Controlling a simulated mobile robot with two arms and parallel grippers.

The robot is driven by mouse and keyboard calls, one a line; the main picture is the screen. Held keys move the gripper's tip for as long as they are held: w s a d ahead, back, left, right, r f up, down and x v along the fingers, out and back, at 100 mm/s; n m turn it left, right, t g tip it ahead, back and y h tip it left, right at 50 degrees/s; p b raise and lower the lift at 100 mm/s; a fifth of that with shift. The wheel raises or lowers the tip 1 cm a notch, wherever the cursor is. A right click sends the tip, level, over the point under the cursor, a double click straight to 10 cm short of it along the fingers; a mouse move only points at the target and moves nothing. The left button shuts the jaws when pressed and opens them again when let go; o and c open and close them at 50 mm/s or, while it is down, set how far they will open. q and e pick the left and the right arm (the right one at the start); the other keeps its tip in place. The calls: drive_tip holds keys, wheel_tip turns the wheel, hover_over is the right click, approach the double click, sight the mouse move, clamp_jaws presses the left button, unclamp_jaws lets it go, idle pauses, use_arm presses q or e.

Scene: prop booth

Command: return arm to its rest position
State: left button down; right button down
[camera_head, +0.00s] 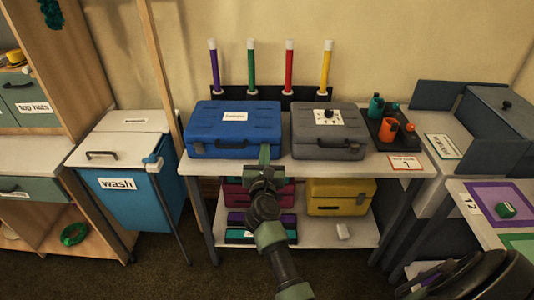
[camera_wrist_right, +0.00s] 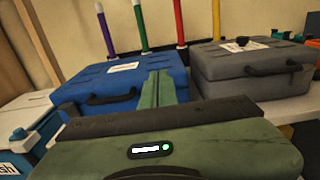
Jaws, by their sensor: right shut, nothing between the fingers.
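My right gripper (camera_head: 264,153) is shut and empty, its green fingers together. Its arm comes up from the bottom middle of the head view. The fingertips overlap the front of a blue case (camera_head: 232,118) that stands closed on the table's upper shelf; I cannot tell whether they touch it. In the right wrist view the shut fingers (camera_wrist_right: 158,88) stand in front of the blue case (camera_wrist_right: 120,75), near its right end. My left gripper is not in view.
A closed grey case (camera_head: 327,120) stands right of the blue one on the table (camera_head: 385,163). Four-coloured upright sticks (camera_head: 251,68) stand behind. A dark tray (camera_head: 385,127) with cups is at right. The blue wash bin (camera_head: 125,205) is left. A yellow case (camera_head: 340,197) sits below.

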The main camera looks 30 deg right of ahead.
drive_tip(key=s+a+f+n+y, duration=0.2)
drive_tip(key=a+f+n+y, duration=0.15)
drive_tip(key=f+n, duration=0.5)
drive_tip(key=s+a+f+n+y, duration=0.15)
drive_tip(key=a+f+n, duration=0.25)
drive_tip(key=f+n, duration=0.4)
drive_tip(key=s+a+f+n+g+y, duration=0.25)
drive_tip(key=s+f+n, duration=0.4)
drive_tip(key=f, duration=0.45)
drive_tip(key=s+a+f+n+g+y, duration=0.2)
drive_tip(key=s+a+f+n, duration=0.2)
drive_tip(key=s+f+n, duration=0.5)
drive_tip(key=s+d+f+n+g, duration=0.1)
drive_tip(key=s+f+n+g, duration=0.2)
drive_tip(key=s, duration=0.9)
drive_tip(key=s+d+f+n+g, duration=0.1)
drive_tip(key=s+f+n+g, duration=0.2)
drive_tip(key=s+f, duration=0.7)
drive_tip(key=s+d+f+n+g, duration=0.2)
drive_tip(key=s+f+n, duration=0.4)
drive_tip(key=s, duration=0.8)
drive_tip(key=shift+s+f+n+g, duration=0.15)
drive_tip(key=shift+s+n+g, duration=0.15)
drive_tip(key=shift+g, duration=0.55)
